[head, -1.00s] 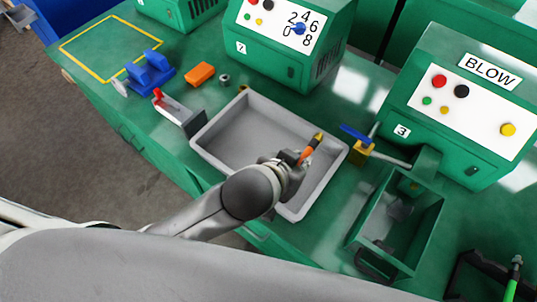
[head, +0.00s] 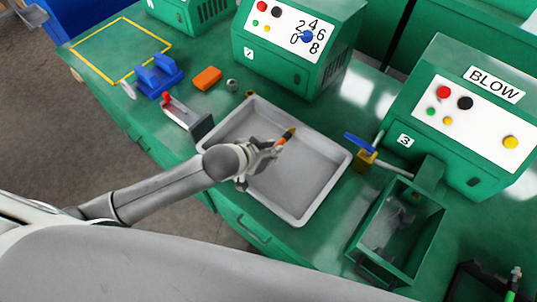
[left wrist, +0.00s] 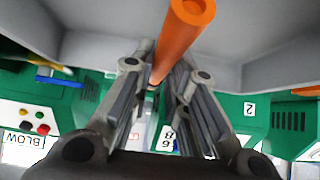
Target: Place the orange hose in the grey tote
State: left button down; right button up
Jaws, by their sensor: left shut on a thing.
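The orange hose (head: 282,141) is a short orange piece with a brass-coloured tip. My left gripper (head: 272,149) is shut on it, over the inside of the grey tote (head: 311,197). In the left wrist view the orange hose (left wrist: 180,42) sticks out from between the fingers of my left gripper (left wrist: 158,85), with the walls of the grey tote (left wrist: 258,25) around it. I cannot tell whether the hose touches the tote floor. The gripper and forearm hide part of the tote's left side. My right gripper is not in view.
A blue-handled valve (head: 364,148) stands close to the tote's right edge, beside an open green bin (head: 422,248). An orange block (head: 207,78) and a blue holder (head: 158,76) lie behind.

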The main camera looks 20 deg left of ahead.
pick_arm(q)
jog(key=shift+w+a+f, duration=0.15)
jog(key=shift+a+f, duration=0.05)
jog(key=shift+f, duration=0.05)
notch_tip(320, 180, down, 3)
jog(key=shift+r+p, duration=0.15)
jog(key=shift+p, duration=0.35)
jog(key=shift+f, duration=0.3)
jog(key=shift+f, duration=0.35)
jog(key=shift+f, duration=0.25)
jog(key=c, duration=1.4)
grip_release()
